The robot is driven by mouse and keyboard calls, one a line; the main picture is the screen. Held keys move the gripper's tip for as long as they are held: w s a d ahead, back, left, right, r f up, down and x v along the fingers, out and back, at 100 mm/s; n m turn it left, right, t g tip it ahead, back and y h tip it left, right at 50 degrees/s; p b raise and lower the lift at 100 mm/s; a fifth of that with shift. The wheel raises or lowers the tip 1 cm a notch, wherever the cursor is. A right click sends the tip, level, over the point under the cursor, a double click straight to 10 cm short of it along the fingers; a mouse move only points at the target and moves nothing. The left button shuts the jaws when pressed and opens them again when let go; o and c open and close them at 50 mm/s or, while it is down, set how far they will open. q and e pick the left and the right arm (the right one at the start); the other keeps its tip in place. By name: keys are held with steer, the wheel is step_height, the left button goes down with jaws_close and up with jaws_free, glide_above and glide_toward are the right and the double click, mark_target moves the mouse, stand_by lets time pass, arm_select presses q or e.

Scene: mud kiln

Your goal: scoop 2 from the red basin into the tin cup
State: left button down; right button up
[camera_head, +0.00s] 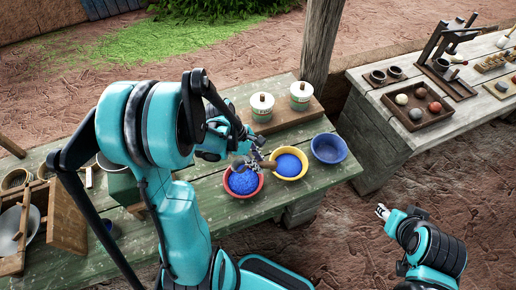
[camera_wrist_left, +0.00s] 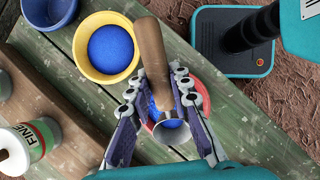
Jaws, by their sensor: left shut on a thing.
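The red basin (camera_head: 230,190) holds blue granules and stands on the green plank table; its rim (camera_wrist_left: 207,104) also shows in the left wrist view, partly covered by my gripper. My left gripper (camera_head: 257,152) is over this basin, shut on a scoop; its fingers (camera_wrist_left: 158,80) close around the wooden handle (camera_wrist_left: 151,50). The scoop's metal end (camera_wrist_left: 172,132) is over the basin; I cannot tell whether it touches the granules or holds any. I cannot make out the tin cup with certainty. My right gripper (camera_head: 382,211) hangs off the table at the right, its opening unclear.
A yellow basin (camera_head: 305,174) with blue granules and a blue basin (camera_head: 328,149) stand to the right of the red one. Two white lidded tins (camera_head: 262,106) (camera_head: 301,96) stand behind on a board. A wooden rack (camera_head: 66,215) is at the left. A second table (camera_head: 425,130) is at right.

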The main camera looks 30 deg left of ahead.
arm_select(q)
steer(key=shift+s+d+f+b, duration=0.1)
steer(key=shift+s+f+b, duration=0.15)
steer(key=shift+f+b, duration=0.15)
step_height(320, 180, down, 10)
steer(key=b, duration=0.8)
steer(key=shift+w+r, duration=0.1)
steer(key=shift+b, duration=0.35)
stand_by(1.3)
